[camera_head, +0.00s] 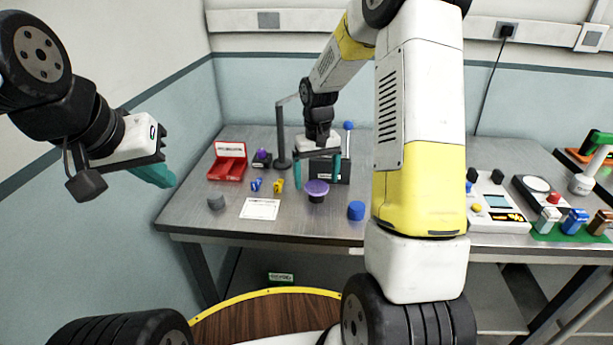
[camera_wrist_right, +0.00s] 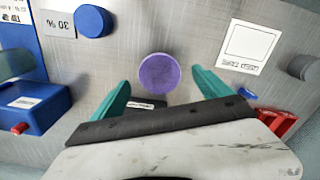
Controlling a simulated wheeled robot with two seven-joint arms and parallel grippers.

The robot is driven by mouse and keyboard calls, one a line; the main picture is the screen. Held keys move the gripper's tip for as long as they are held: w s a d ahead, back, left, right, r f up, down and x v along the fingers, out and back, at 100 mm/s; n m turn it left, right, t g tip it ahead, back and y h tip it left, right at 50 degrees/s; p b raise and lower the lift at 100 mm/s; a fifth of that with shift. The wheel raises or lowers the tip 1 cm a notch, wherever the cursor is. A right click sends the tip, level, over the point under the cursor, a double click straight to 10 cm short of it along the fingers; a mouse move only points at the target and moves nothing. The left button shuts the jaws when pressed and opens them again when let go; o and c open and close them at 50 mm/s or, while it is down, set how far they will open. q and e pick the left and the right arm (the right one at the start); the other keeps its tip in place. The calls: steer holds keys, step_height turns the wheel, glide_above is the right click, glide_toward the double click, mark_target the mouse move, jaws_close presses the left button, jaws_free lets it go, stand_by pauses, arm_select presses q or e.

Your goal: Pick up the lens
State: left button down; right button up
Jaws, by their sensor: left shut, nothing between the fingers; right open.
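A round purple disc (camera_head: 317,187), which looks like the lens, sits on a small black base on the grey table. It also shows from above in the right wrist view (camera_wrist_right: 159,74). My right gripper (camera_head: 318,174) is open over it, with one teal finger towards each side of the disc. In the right wrist view the gripper (camera_wrist_right: 160,88) is empty, and the disc lies between and slightly beyond the fingertips. I cannot tell the exact height gap. My left gripper (camera_head: 154,175) is shut and empty, raised off the table's left edge.
A blue cylinder (camera_head: 356,210) stands right of the disc. A white card (camera_head: 260,208), small blue and yellow pieces (camera_head: 278,185), a grey cylinder (camera_head: 216,202) and a red tray (camera_head: 228,163) lie left. A dark box (camera_head: 329,170) and a black post (camera_head: 281,140) stand behind.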

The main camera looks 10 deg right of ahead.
steer(key=shift+f, duration=0.7)
steer(key=c, duration=1.4)
steer(key=shift+c, duration=0.2)
steer(key=shift+r, duration=0.1)
